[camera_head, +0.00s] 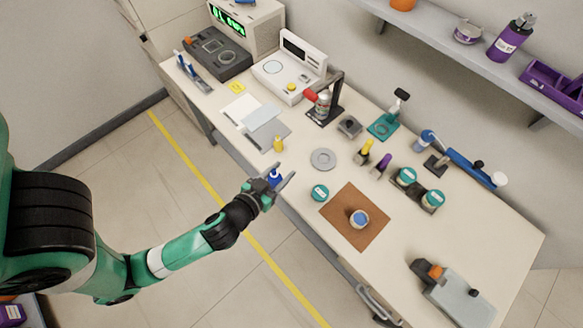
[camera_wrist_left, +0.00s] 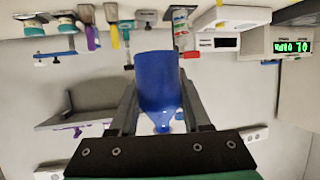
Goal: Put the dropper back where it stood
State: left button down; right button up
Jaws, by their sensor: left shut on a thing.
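My left gripper (camera_head: 282,178) is shut on a blue dropper (camera_head: 273,176) near the table's front edge. In the left wrist view, the dropper (camera_wrist_left: 160,85) is a wide blue cylinder that narrows toward the palm, held between the two dark fingers. Its far end is hidden. A yellow dropper-like piece (camera_head: 366,147) and a purple one (camera_head: 383,163) stand in small dark holders at the middle of the table. A grey block (camera_head: 349,126) stands near them; I cannot tell whether it is a dropper holder. My right gripper is not in view.
A grey disc (camera_head: 323,159) and a teal-lidded jar (camera_head: 320,193) lie right of the gripper. A brown mat (camera_head: 345,229) bears a small jar (camera_head: 359,219). Two teal-lidded jars (camera_head: 406,176) stand farther right.

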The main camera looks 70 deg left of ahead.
pick_arm(q)
notch_tip(320, 180, down, 7)
jog(key=b, duration=0.5)
jog(key=shift+s+f, duration=0.2)
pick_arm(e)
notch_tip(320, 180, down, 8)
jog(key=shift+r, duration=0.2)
pick_arm(q)
jog(key=shift+a, duration=0.15)
jog(key=b, duration=0.3)
send_over(295, 168)
jog(key=f, duration=0.9)
jog(key=shift+s+d, duration=0.3)
jog(key=shift+w+a+f, duration=0.15)
jog(key=shift+w, duration=0.05)
jog(key=shift+w+a+f, duration=0.1)
jog(key=shift+a+f, duration=0.05)
jog(key=shift+f, duration=0.2)
jog(key=shift+f+b, duration=1)
jog(key=shift+f, duration=0.45)
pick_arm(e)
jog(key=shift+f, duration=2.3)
